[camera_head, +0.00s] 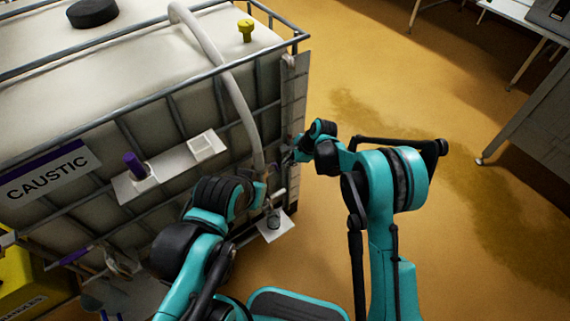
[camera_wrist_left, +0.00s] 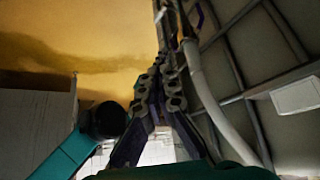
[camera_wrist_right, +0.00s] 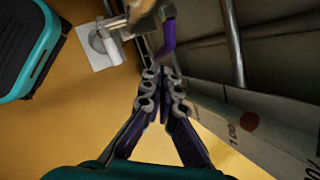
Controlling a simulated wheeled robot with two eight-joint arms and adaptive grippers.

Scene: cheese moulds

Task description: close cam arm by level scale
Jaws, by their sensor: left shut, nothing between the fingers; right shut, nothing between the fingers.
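The caustic tank (camera_head: 75,120) fills the left of the head view, with the pale level scale (camera_head: 292,100) along its near right corner. The level scale also shows in the right wrist view (camera_wrist_right: 255,130). There a purple cam arm (camera_wrist_right: 168,36) sits beside a metal coupling (camera_wrist_right: 143,12), on the side towards the scale. My right gripper (camera_wrist_right: 163,76) is shut and empty, with its tips close below this cam arm; contact cannot be told. It is small in the head view (camera_head: 286,158). My left gripper (camera_wrist_left: 168,62) is shut and empty beside the hose (camera_wrist_left: 208,95).
The hose (camera_head: 225,75) drapes over the tank rail down to the coupling area. A white plate (camera_head: 277,228) lies below it. A purple-capped holder (camera_head: 133,165) is on the tank's side. Open yellow floor (camera_head: 480,200) lies right, with metal tables (camera_head: 535,120) beyond.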

